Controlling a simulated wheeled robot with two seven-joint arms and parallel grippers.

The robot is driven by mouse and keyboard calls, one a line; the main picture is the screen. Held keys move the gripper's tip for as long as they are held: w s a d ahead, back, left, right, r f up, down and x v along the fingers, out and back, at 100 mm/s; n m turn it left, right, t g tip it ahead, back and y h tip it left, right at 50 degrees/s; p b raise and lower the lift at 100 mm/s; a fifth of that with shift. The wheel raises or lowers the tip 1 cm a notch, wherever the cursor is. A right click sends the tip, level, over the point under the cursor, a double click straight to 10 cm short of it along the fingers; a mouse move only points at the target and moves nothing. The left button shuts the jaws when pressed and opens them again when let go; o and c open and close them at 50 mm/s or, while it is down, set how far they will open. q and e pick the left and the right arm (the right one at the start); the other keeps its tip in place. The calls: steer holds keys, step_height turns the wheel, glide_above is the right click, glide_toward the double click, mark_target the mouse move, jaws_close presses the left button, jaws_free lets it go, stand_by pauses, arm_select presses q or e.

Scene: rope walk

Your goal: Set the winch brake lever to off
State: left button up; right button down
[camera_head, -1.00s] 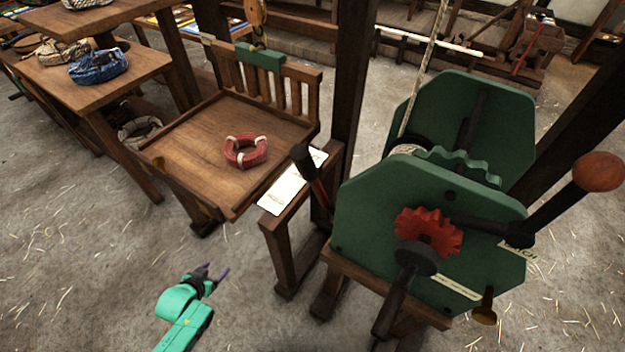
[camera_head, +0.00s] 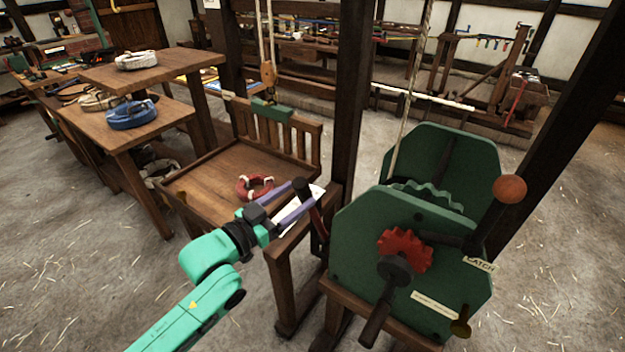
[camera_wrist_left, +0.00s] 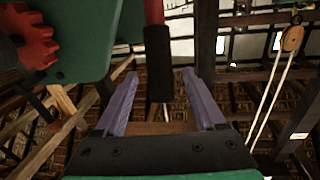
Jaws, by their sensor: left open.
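The brake lever has a red shaft (camera_head: 318,221) and a black grip (camera_head: 301,186); it stands upright at the left of the green winch (camera_head: 360,215). My left gripper (camera_head: 304,193) is open at the grip, its two purple fingers spread. In the left wrist view the black grip (camera_wrist_left: 158,60) lies between the left gripper's fingertips (camera_wrist_left: 159,77), with a gap on each side. A white card (camera_head: 290,222) beside the lever is partly hidden by the fingers, and its writing cannot be read. My right gripper is not in view.
A dark post (camera_head: 352,110) stands behind the lever. A wooden tray seat (camera_head: 215,185) holds a red ring (camera_head: 255,187).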

arm_select(q)
steer(key=x, duration=0.6)
steer(key=shift+d+f+p, duration=0.1)
steer(key=shift+p, duration=0.3)
steer(key=shift+c, duration=0.4)
jaws_close()
stand_by(0.5)
